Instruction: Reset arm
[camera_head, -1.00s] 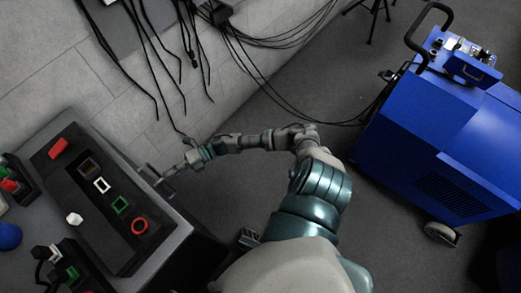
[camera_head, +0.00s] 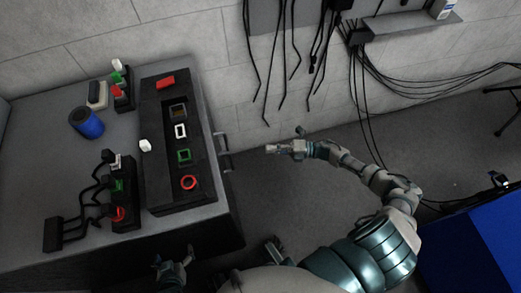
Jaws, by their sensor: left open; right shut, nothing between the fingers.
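My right arm comes in from the lower right, and its gripper (camera_head: 272,149) points left, over the floor just right of the bench. It is shut, empty and apart from everything around it. My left gripper (camera_head: 173,266) shows small and dark at the bottom, in front of the bench's near side. It is open, and much of its arm is hidden. The black panel (camera_head: 152,196) on the bench carries a red block, brown, white and green square frames, a red ring and a white knob on its left edge.
The grey bench (camera_head: 60,165) holds a blue cylinder (camera_head: 86,123), small connector blocks and a cabled black block (camera_head: 122,205). A metal handle (camera_head: 223,152) juts from its right side. Black cables hang on the wall. A blue cabinet (camera_head: 480,245) stands lower right. Grey floor lies between.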

